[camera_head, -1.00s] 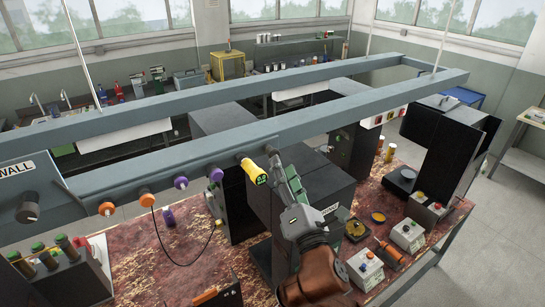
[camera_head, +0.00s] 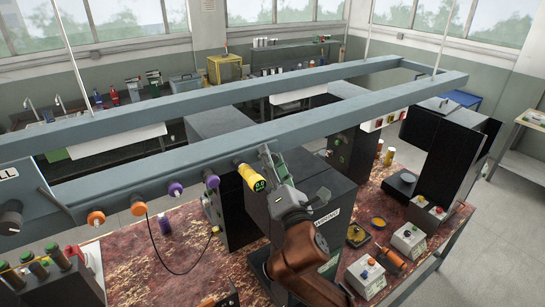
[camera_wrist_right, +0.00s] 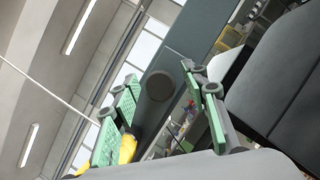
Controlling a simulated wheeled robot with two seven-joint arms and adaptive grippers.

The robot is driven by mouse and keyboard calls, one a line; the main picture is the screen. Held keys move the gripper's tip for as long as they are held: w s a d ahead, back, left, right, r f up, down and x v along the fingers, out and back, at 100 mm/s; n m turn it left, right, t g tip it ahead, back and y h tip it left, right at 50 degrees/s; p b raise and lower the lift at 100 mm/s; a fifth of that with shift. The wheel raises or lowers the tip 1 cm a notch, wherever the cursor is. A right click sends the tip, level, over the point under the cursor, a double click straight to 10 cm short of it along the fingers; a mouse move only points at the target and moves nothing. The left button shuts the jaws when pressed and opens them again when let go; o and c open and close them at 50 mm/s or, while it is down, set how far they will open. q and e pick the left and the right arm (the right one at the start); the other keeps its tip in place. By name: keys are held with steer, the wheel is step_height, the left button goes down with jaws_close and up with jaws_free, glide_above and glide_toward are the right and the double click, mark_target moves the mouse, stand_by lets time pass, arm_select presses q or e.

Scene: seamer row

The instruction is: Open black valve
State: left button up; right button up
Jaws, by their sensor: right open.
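A dark round knob (camera_wrist_right: 159,86) shows in the right wrist view on the grey beam, between my open fingers and with a gap on each side. My left gripper is not in view.
The long grey beam (camera_head: 130,186) also carries orange knobs (camera_head: 95,217) and purple knobs (camera_head: 175,190) to the left. A large dark grey knob (camera_head: 11,217) is at the far left. Dark boxes (camera_head: 325,182) stand under the beam on the red-brown table (camera_head: 130,262).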

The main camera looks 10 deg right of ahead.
steer(key=shift+w, duration=0.1)
steer(key=shift+c, duration=0.5)
jaws_close()
